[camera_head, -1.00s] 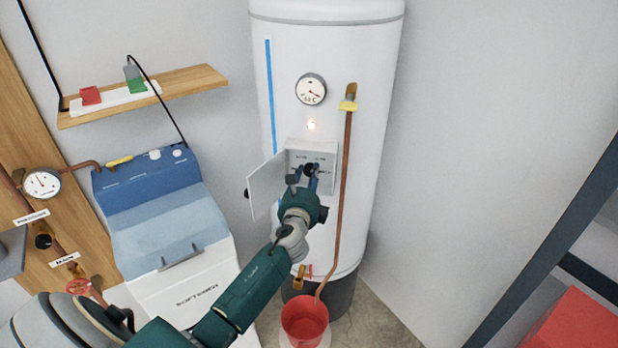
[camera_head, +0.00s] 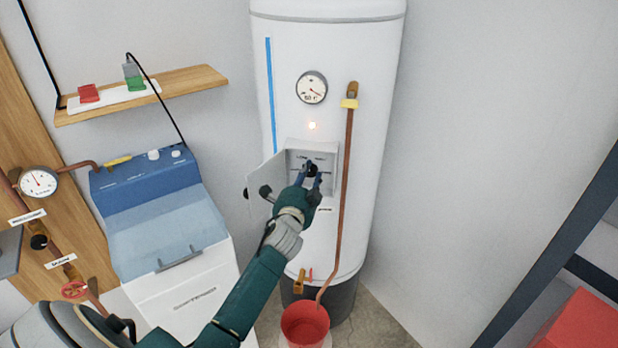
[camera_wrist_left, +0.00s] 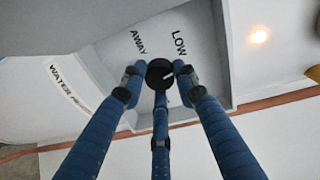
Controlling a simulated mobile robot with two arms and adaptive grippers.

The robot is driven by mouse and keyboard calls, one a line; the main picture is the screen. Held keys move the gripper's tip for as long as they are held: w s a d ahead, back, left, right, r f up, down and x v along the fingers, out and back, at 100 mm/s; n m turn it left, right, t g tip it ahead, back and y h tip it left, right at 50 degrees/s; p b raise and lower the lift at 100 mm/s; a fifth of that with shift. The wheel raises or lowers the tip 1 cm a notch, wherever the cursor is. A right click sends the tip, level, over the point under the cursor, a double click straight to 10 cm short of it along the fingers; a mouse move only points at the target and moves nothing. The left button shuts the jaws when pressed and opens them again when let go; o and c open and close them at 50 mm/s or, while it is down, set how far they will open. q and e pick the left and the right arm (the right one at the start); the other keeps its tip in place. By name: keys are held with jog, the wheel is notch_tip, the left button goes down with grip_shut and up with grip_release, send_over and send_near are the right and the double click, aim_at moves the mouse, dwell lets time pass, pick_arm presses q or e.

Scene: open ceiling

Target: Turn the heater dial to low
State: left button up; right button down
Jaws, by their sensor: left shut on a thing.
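The heater dial (camera_wrist_left: 159,73) is a round black knob with a short white mark, inside the recessed control box (camera_head: 325,157) on the white water heater (camera_head: 355,50). In the left wrist view the words LOW (camera_wrist_left: 179,43) and AWAY (camera_wrist_left: 138,42) are printed beside it. The white mark lies on the dial's right part; its exact setting is hard to tell. My left gripper (camera_head: 311,172) reaches into the box, and its blue fingers (camera_wrist_left: 158,82) are shut on the dial from both sides. In the head view the gripper mostly hides the dial. My right gripper is not in view.
The box's white door (camera_head: 262,181) stands open at its left. A copper pipe (camera_head: 344,190) runs down at the right to a red bucket (camera_head: 305,324). A round gauge (camera_head: 311,87) and a lit lamp (camera_head: 312,126) sit above. A blue and white softener (camera_head: 165,210) stands left.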

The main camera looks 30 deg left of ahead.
pick_arm(q)
jog(key=n, duration=0.4)
jog(key=shift+f+b, duration=0.1)
jog(key=shift+b, duration=0.25)
jog(key=shift+n+h, duration=0.3)
jog(key=shift+n, duration=0.1)
jog(key=o, duration=1.1)
jog(key=shift+o, duration=0.2)
jog(key=shift+s, duration=0.15)
jog(key=f+v, duration=0.1)
jog(key=v, duration=1)
jog(key=shift+s+r, duration=0.3)
jog(key=shift+s, duration=0.1)
jog(key=shift+d, duration=0.15)
